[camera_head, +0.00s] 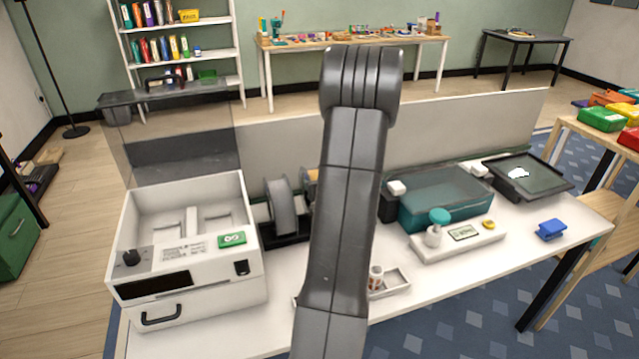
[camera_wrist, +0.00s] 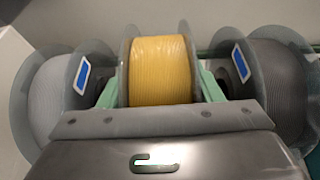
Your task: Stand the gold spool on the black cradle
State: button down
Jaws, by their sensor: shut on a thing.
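The gold spool (camera_wrist: 160,70) is in the middle of the wrist view, between clear flanges. My gripper (camera_wrist: 160,86) has its green fingers on both sides of it and is shut on it. In the head view only a small edge of the gold spool (camera_head: 311,176) shows left of my arm, and my gripper is hidden behind the arm. I cannot tell whether the gold spool touches the cradle.
A light grey spool (camera_wrist: 55,95) and a dark grey spool (camera_wrist: 275,85) stand close on either side of the gold one. The white machine (camera_head: 185,245) is left of the cradle. A teal-bodied machine (camera_head: 445,205) and a small tray (camera_head: 398,283) are to the right.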

jog(key=shift+f+b, duration=0.25)
jog(key=shift+b, duration=0.4)
dwell(0.4)
jog(key=shift+c, duration=1.8)
grip_release()
jog(key=shift+f, duration=0.2)
jog(key=b+v, duration=0.1)
jog(key=v, duration=1.3)
jog(key=shift+w, duration=0.2)
jog(key=p+x, duration=0.1)
jog(key=x, duration=1.2)
jog(key=shift+w+a+f, duration=0.15)
jog(key=shift+w, duration=0.1)
jog(key=shift+s, duration=0.15)
